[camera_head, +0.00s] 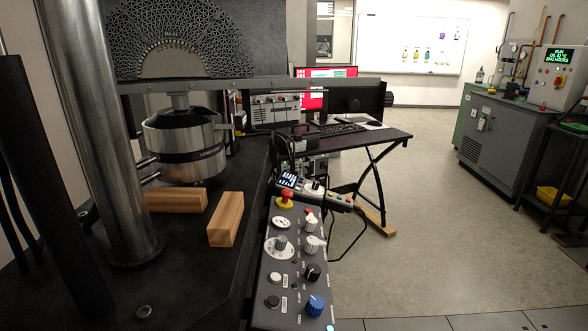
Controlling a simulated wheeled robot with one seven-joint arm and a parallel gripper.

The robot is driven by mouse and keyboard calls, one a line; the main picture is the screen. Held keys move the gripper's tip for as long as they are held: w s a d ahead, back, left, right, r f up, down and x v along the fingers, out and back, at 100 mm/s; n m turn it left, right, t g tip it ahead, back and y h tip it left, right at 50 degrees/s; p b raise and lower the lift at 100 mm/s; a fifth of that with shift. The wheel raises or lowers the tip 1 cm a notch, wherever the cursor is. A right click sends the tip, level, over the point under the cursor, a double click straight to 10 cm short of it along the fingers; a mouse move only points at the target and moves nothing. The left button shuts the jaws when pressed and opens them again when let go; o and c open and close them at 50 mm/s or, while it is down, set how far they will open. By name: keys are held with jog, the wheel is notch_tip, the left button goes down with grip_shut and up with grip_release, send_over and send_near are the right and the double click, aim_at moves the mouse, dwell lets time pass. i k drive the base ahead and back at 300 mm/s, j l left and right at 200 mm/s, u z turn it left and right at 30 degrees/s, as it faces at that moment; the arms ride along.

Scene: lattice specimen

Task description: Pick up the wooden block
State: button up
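Two light-brown wooden blocks lie on the black bed of a testing machine, left of centre in the head view. The nearer wooden block (225,220) lies lengthwise, with its end face toward me, near the bed's right edge. The other wooden block (176,200) lies crosswise, farther left and partly hidden behind the thick steel column. The two blocks are close together. Which one the task means cannot be told. My gripper is not in view.
The steel column (98,120) stands left of the blocks, and a metal cylinder (184,145) hangs just above and behind them. A control panel (288,265) with knobs adjoins the bed's right side. A desk (350,140) stands beyond. The floor (430,240) at right is open.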

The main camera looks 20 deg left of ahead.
aim_at(178, 200)
jog(key=i+l+z, duration=0.2)
jog(key=i, duration=0.55)
jog(key=i+j+z, duration=0.1)
jog(key=i+z, duration=0.15)
jog(key=i, duration=0.5)
jog(key=i+j+z, duration=0.2)
jog(key=i, duration=0.55)
jog(key=i+l+u, duration=0.15)
jog(key=i, duration=0.3)
jog(key=i+l+u, duration=0.2)
jog(key=i, duration=0.25)
jog(key=i+l+u, duration=0.15)
jog(key=i, duration=0.25)
jog(key=u, duration=4.4)
